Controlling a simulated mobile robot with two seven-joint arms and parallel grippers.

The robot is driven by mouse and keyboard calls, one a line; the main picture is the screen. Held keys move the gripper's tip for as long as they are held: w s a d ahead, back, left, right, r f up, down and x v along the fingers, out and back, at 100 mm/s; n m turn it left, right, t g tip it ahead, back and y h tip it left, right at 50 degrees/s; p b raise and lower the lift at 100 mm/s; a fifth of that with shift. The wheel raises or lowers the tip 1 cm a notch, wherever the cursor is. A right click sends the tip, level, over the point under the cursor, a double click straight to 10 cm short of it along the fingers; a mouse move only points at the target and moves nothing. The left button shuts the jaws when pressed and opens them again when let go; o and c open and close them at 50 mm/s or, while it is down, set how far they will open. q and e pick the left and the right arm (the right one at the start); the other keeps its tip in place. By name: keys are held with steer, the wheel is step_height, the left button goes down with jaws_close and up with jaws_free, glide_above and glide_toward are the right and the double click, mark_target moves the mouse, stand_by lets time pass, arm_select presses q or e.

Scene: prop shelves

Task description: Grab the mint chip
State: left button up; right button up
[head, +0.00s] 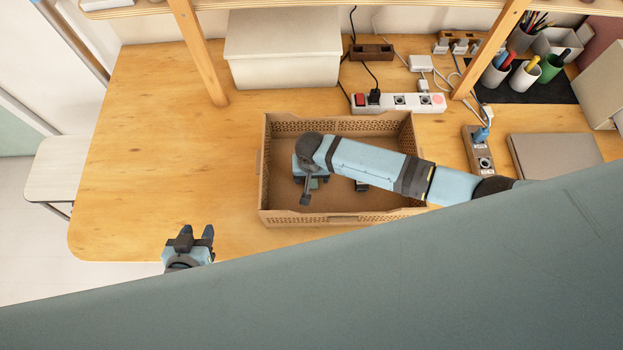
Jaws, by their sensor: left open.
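The cardboard-brown basket (284,206) stands on the wooden desk. My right arm reaches into it from the right, and my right gripper (308,192) points down inside its left half. A small greenish piece (313,184) shows beside that gripper; I cannot tell whether it is the mint chip or whether the gripper touches it. A small dark thing (361,185) shows partly under the arm. The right jaws are mostly hidden by the wrist. My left gripper (196,234) is open and empty at the desk's front edge, left of the basket.
A white lidded box (283,50) stands behind the basket. A power strip (399,103), cables, pen cups (525,73) and a closed grey laptop-like slab (555,154) fill the back right. Wooden shelf posts (199,55) rise from the desk. The desk's left side is clear.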

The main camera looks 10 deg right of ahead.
steer(key=shift+f, duration=0.3)
steer(key=c, duration=1)
steer(key=shift+r, duration=0.1)
